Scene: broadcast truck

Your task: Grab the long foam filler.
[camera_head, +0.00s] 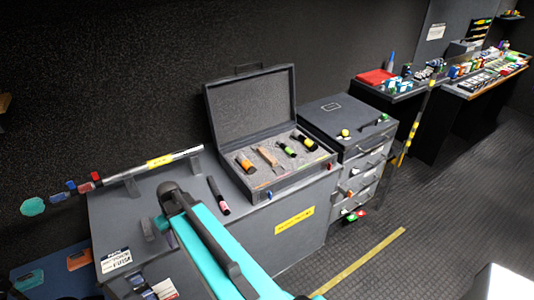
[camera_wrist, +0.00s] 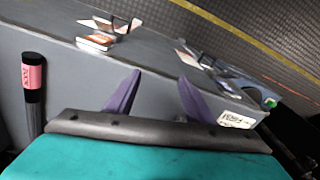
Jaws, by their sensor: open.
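I cannot make out the long foam filler for certain in either view. In the head view an open dark case (camera_head: 232,103) on the grey cabinet has a grey speckled foam bed (camera_head: 271,167) holding several small tools. My gripper (camera_wrist: 160,76) shows in the wrist view as two purple fingers, spread apart with nothing between them, over a grey surface. A black cylinder with a pink label (camera_wrist: 34,76) lies left of the fingers, apart from them; it also shows in the head view (camera_head: 218,195), right of my teal arm.
A silver pole (camera_head: 132,174) with a yellow label lies along the cabinet's back. A drawer unit (camera_head: 352,117) stands right of the case. Side tables (camera_head: 485,83) with small items stand at the far right. The dark ribbed floor (camera_head: 440,190) between is mostly open.

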